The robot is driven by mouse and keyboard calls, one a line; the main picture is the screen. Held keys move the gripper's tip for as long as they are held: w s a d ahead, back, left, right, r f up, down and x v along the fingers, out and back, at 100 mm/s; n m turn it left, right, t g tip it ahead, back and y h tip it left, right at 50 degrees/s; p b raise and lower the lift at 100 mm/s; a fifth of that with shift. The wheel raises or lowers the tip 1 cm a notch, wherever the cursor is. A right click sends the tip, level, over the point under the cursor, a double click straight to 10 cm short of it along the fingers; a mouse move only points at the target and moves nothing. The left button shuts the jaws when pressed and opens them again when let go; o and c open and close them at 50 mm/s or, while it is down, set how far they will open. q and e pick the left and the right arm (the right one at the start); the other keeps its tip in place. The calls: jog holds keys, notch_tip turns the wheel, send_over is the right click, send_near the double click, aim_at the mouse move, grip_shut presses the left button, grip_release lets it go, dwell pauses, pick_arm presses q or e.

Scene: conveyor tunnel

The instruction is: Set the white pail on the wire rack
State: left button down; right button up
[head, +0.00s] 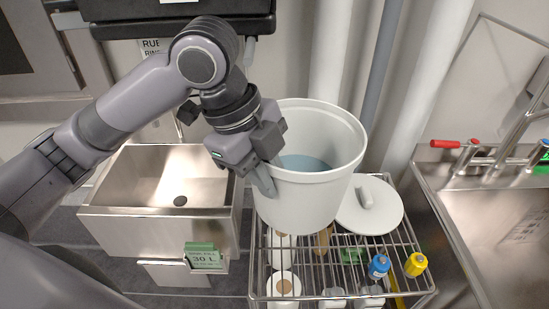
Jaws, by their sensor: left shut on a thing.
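The white pail (312,207) is in the middle of the head view, upright and open at the top, with blue-grey liquid or a blue-grey bottom (304,163) inside. My left gripper (263,181) is shut on the pail's near left wall. The pail appears over the left part of the wire rack (350,258); I cannot tell whether its base touches the wires. My right gripper is not in view.
A white lid (370,208) lies on the rack, right of the pail. Steel sinks stand left (165,215) and right (480,225). White rolls (283,287) show below the wires.

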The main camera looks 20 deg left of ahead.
pick_arm(q)
notch_tip(320, 180, down, 14)
jog(key=b, duration=0.2)
dwell(0.4)
jog(key=c, duration=1.2)
grip_release()
jog(key=shift+f, duration=0.25)
jog(key=shift+o, duration=0.4)
jog(key=shift+r, duration=0.1)
jog(key=p+v, duration=0.1)
jog(key=v, duration=1.1)
jog(key=shift+p, duration=0.4)
jog(key=shift+s, duration=0.15)
